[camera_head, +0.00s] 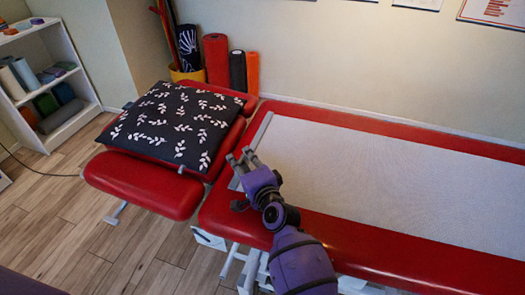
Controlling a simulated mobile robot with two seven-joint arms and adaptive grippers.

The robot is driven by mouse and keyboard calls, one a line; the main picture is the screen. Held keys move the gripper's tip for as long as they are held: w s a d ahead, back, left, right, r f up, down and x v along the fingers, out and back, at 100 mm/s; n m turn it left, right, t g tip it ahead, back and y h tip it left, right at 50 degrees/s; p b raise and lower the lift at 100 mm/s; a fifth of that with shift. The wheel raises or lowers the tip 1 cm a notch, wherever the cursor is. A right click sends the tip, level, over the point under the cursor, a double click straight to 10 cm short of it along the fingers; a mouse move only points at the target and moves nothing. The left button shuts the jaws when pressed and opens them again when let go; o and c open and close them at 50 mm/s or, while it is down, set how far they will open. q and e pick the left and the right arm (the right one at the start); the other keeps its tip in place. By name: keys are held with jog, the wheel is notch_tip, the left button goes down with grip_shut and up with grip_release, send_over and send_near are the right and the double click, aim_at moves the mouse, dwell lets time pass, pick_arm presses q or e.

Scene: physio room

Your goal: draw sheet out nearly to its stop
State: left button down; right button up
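A white sheet (360,175) lies flat along the red treatment table (430,255) and runs out of view at the right. A thin grey bar (262,130) edges its left end, near the gap before the red head section. My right gripper (240,157), on a purple arm, is at this bar near the front half of the sheet's end. Its two fingertips show a little apart, pointing toward the head section. I cannot tell whether they are closed on the bar or only beside it. My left gripper is not in view.
A dark leaf-patterned pillow (170,125) lies on the red head section (145,185). Rolled mats (216,60) stand in a yellow bin and against the wall behind. A white shelf (60,115) stands at the far left.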

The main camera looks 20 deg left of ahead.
jog(key=v, duration=1.1)
jog(key=shift+s+d, duration=0.15)
